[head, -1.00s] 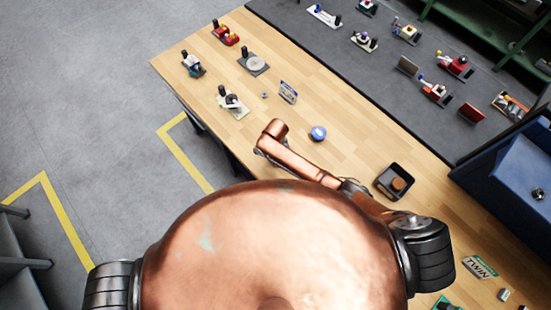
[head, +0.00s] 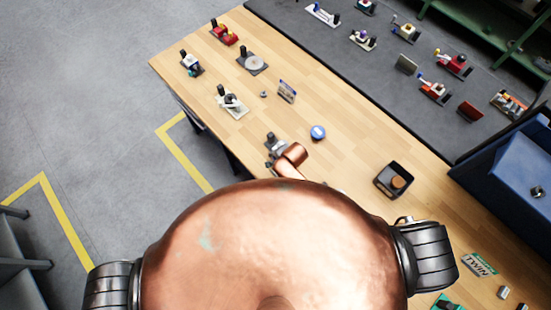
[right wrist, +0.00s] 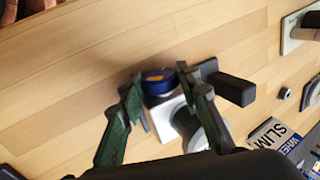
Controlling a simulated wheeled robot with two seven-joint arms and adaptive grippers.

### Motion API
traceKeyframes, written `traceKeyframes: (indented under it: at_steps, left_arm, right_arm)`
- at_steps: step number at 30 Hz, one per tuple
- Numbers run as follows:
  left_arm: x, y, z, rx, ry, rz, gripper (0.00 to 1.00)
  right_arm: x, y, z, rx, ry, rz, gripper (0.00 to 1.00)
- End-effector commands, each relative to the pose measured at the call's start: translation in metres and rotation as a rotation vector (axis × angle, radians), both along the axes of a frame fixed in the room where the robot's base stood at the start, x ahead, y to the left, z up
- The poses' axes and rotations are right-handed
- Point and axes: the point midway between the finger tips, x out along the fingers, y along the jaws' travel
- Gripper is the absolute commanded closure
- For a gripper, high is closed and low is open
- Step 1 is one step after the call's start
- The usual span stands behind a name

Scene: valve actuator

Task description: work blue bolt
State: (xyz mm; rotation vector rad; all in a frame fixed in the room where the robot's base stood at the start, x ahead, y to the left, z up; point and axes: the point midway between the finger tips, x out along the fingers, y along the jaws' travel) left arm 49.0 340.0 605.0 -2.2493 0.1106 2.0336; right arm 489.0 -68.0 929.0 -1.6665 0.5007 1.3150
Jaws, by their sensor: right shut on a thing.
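The blue bolt (right wrist: 159,80) has a round blue head with a yellowish mark on top. It sits over a pale plate (right wrist: 163,118) beside a black post (right wrist: 234,88). My right gripper (right wrist: 160,86) has its green-grey fingers closed on either side of the blue head, in the right wrist view. A pale cylinder stands just below, partly hidden by the right finger. In the head view, the grey fixture with the black post (head: 270,138) stands at the table's near edge, partly covered by my copper arm. My left gripper is not in view.
A blue disc (head: 318,132) lies right of the fixture. A small box (head: 287,91), a small ring (head: 263,94) and a fixture with a white base (head: 232,104) stand farther back. A black tray (head: 381,181) is to the right. Bare wood lies between.

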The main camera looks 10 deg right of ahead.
Motion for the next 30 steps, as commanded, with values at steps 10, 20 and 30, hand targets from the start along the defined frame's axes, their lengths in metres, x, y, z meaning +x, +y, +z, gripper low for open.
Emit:
traceKeyframes:
  at_steps: [10,20,30]
  left_arm:
    - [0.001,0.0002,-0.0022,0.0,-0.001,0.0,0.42]
    - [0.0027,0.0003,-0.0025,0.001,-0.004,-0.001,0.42]
    - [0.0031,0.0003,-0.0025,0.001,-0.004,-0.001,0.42]
  right_arm:
    - [-0.0018,-0.0003,-0.0008,0.093,-0.143,-0.001,0.93]
    - [-0.0013,-0.0003,-0.0001,0.113,-0.176,0.001,0.93]
    - [-0.0015,-0.0001,-0.0004,0.112,-0.175,0.001,0.63]
